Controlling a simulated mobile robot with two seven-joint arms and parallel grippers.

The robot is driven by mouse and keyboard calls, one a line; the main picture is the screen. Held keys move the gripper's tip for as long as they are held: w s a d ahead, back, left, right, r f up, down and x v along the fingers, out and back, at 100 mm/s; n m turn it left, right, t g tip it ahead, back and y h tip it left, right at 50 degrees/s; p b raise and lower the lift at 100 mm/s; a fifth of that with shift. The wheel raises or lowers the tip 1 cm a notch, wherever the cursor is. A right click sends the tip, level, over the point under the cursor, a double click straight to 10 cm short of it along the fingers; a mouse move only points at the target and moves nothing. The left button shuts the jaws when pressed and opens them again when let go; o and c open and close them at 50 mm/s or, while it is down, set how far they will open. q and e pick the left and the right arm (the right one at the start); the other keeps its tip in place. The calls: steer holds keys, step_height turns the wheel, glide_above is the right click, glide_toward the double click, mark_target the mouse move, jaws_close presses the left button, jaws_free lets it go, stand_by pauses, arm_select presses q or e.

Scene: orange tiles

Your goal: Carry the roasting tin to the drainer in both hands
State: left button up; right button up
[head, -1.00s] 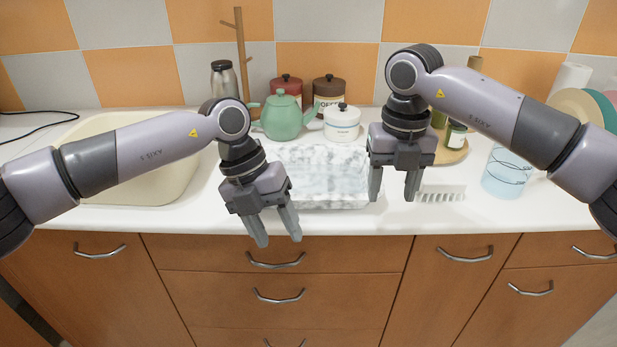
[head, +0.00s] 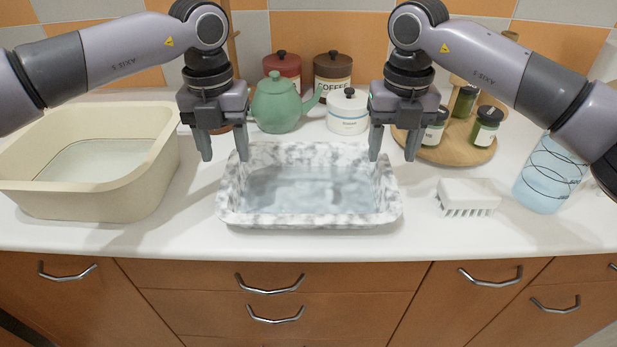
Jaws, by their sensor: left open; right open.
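The roasting tin (head: 310,220) is a rectangular tray with marbled white and grey walls and a pale bluish inside. It rests level on the white counter, near the front edge. My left gripper (head: 224,148) is open, pointing down at the tin's back left corner. My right gripper (head: 393,148) is open, pointing down at the back right corner. In the picture each gripper's fingers lie on either side of an end wall; their height above the rim is unclear. Both are empty. I cannot tell for certain which thing is the drainer; a large cream basin (head: 150,175) stands at the left.
Behind the tin are a green teapot (head: 277,108), a white canister (head: 347,115), a red canister (head: 283,66) and a coffee canister (head: 333,68). At the right are jars on a wooden turntable (head: 455,153), a white slotted block (head: 467,197) and a blue glass (head: 545,175).

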mark_target(232, 177)
arm_select(q)
steer(key=shift+s, duration=0.15)
arm_select(e)
steer(key=shift+s, duration=0.1)
arm_select(q)
steer(key=shift+f, duration=3.65)
arm_select(e)
steer(key=shift+f, duration=3.55)
arm_select(q)
jaws_close()
arm_select(e)
jaws_close()
arm_select(q)
steer(key=shift+d, duration=0.1)
steer(key=shift+r, duration=0.1)
arm_select(e)
steer(key=shift+a+r, duration=0.1)
